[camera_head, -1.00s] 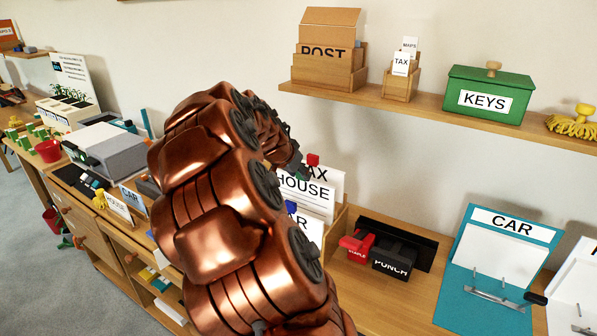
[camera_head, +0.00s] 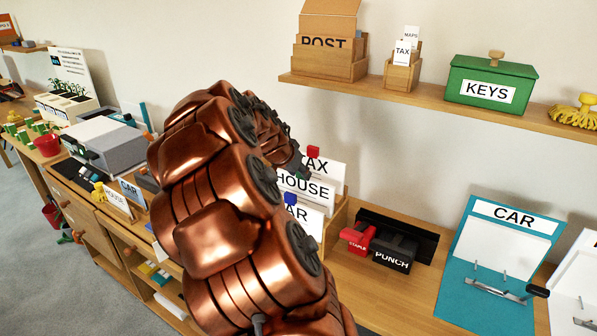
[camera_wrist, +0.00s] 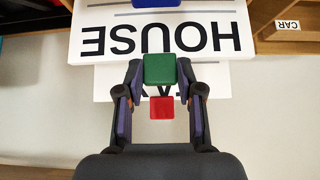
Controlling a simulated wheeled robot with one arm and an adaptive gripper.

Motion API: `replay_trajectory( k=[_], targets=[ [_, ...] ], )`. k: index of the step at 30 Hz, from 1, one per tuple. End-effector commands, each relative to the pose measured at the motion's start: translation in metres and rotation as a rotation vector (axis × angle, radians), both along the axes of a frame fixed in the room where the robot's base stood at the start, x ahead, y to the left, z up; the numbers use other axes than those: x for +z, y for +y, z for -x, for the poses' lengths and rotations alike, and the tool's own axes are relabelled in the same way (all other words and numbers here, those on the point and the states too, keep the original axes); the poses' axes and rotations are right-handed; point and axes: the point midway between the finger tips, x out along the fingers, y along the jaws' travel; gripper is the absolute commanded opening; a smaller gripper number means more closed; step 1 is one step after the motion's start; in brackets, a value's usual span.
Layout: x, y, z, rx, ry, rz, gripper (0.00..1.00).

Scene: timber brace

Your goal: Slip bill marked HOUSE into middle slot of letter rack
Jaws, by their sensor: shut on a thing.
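The bill marked HOUSE (camera_head: 312,198) is a white card with a green tab (camera_wrist: 160,68) at its top edge. My gripper (camera_wrist: 160,78) is shut on that tab, one finger on each side. The bill stands between the card marked TAX (camera_head: 330,168), with a red tab, and the card marked CAR (camera_head: 308,224), with a blue tab. The wooden letter rack (camera_head: 336,229) shows at the right of these cards. The bill's lower edge and the middle slot are hidden, so I cannot tell how deep it sits.
A red stapler (camera_head: 358,238) and black punch (camera_head: 393,255) stand right of the rack. A teal CAR clipboard (camera_head: 470,285) is farther right. Above is a shelf (camera_head: 428,97) with a POST box (camera_head: 330,66) and green KEYS box (camera_head: 490,75). A grey machine (camera_head: 115,143) stands left.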

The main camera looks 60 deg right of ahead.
Motion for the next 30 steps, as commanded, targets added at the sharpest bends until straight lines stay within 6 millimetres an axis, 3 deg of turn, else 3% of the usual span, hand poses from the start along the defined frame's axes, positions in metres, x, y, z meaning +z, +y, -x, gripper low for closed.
replay_trajectory(
  k=[1, 2, 9, 16, 23, 30],
  targets=[
    [0.0005, -0.0001, -0.0001, 0.000, 0.000, 0.001, 0.00],
    [0.0005, -0.0001, -0.0001, 0.000, 0.000, 0.001, 0.40],
    [0.0003, -0.0001, -0.0001, 0.000, 0.000, 0.000, 0.65],
    [0.0001, 0.0000, 0.0001, 0.000, 0.000, 0.000, 0.66],
    [0.0000, 0.0000, 0.0001, 0.000, 0.000, 0.000, 0.90],
    [0.0000, 0.0000, 0.0001, 0.000, 0.000, 0.000, 0.91]
  ],
)
